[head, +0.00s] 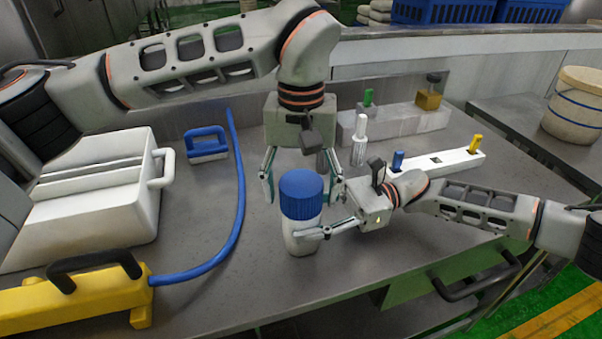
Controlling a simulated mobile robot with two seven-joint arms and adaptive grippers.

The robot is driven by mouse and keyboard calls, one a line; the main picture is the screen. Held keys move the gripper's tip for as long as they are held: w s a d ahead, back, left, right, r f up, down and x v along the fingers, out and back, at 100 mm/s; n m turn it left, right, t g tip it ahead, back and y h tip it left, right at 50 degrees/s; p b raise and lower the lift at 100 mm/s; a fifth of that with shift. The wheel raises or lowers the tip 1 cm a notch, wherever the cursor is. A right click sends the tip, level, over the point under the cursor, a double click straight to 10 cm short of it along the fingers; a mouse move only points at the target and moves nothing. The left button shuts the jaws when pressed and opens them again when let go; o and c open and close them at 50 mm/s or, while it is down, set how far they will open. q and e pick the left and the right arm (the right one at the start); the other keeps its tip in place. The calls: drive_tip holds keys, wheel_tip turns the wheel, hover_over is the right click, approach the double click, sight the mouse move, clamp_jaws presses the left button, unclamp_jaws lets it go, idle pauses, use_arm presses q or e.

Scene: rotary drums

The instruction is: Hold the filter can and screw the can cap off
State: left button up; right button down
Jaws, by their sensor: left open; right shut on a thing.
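The filter can (302,240) is a white cylinder standing upright on the grey table. Its blue ribbed cap (301,194) sits on top of it. My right gripper (310,232) is shut on the can's white body from the right, below the cap. My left gripper (300,190) points down from above and is open. Its two fingers are spread to the left and right of the cap, with a visible gap on the left side. Whether the right finger of the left gripper touches the cap is hard to tell. Part of the can's right side is hidden by my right gripper.
A white case (90,205) and a yellow tool (75,300) with a blue hose (240,180) lie left. A blue-handled block (206,145) stands behind. A white bar (440,164) with blue and yellow pegs and a grey block (400,122) are at back right. The front table is clear.

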use_arm(q)
drive_tip(key=shift+f, duration=0.3)
